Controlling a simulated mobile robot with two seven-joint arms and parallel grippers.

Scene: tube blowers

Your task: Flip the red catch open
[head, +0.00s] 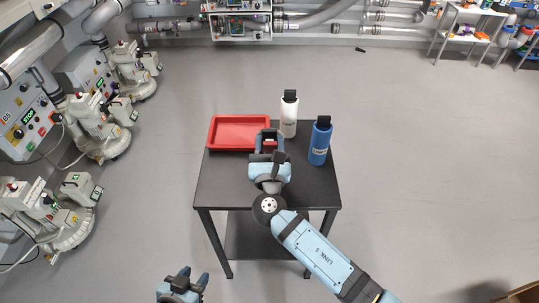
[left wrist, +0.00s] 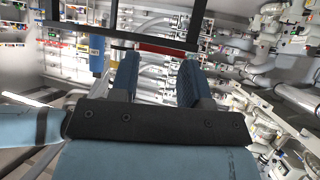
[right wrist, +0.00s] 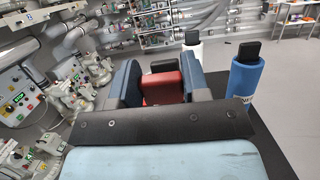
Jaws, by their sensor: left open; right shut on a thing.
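My right gripper (head: 269,143) is over the black table at the right end of the red tray. In the right wrist view (right wrist: 160,72) its fingers are shut on a red block-like thing (right wrist: 163,88), with a black part just behind it. The fingers hide some of its sides, and I cannot tell whether it is the red catch. My left gripper (head: 184,281) is open and empty, low in front of the table. Its two fingers stand apart in the left wrist view (left wrist: 158,80). No red catch shows clearly on the blowers.
The red tray (head: 211,134) lies on the black table (head: 225,180). A white bottle (head: 289,117) and a blue bottle (head: 320,143) stand at its right. Several blowers (head: 105,130) with control boxes line the left. A shelf (head: 462,35) stands far right.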

